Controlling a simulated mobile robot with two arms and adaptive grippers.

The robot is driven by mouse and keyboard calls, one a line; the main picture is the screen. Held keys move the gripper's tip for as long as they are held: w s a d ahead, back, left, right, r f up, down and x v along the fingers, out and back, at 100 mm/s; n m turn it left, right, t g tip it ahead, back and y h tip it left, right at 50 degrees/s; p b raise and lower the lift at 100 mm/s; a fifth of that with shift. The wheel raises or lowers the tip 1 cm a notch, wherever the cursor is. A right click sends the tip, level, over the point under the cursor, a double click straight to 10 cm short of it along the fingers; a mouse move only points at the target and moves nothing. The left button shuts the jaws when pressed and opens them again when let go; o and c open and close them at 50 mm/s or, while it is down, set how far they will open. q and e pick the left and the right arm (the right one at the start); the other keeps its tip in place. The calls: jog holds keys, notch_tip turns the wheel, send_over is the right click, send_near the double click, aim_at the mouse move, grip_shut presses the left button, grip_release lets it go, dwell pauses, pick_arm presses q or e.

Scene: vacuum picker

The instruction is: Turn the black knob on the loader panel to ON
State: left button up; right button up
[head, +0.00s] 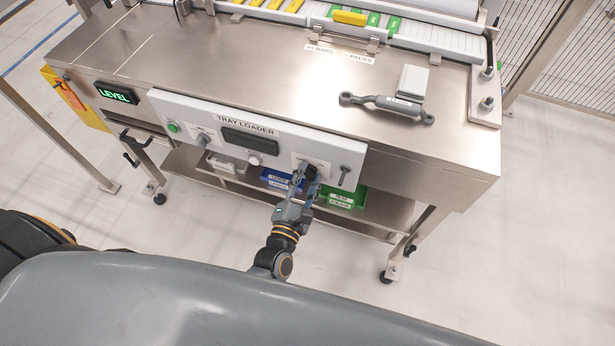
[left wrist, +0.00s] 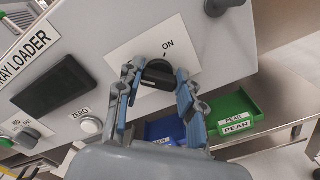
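The black knob (left wrist: 155,76) sits on a white plate of the loader panel, below the printed ON mark (left wrist: 168,44) in the left wrist view. Its bar lies nearly level in that view, not pointing at the tick by ON. My left gripper (left wrist: 157,84) has its fingers spread on either side of the knob; any contact is hard to tell. In the head view my left gripper (head: 307,172) is at the panel (head: 265,139) front and hides most of the knob. My right gripper is out of view.
Along the panel are a green button (head: 173,127), another knob (head: 203,140), a dark display (head: 250,141), the ZERO button (head: 254,159) and a black lever (head: 345,175). Blue (head: 275,181) and green (head: 345,198) bins sit below. A dark-handled tool (head: 390,103) lies on the steel top.

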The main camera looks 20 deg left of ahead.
pick_arm(q)
jog(key=c, duration=0.3)
jog(key=shift+c, duration=0.2)
jog(key=m+p, duration=0.1)
jog(key=m, duration=0.2)
jog(key=m+p, duration=0.1)
jog(key=m, duration=0.4)
jog(key=shift+d+f, duration=0.1)
jog(key=shift+f, duration=0.05)
jog(key=m+p, duration=0.1)
jog(key=m, duration=0.4)
jog(key=shift+f+m, duration=0.1)
jog(key=shift+m, duration=0.3)
jog(key=shift+f+m+p, duration=0.2)
jog(key=shift+m+p, duration=0.4)
jog(key=shift+m, duration=1.5)
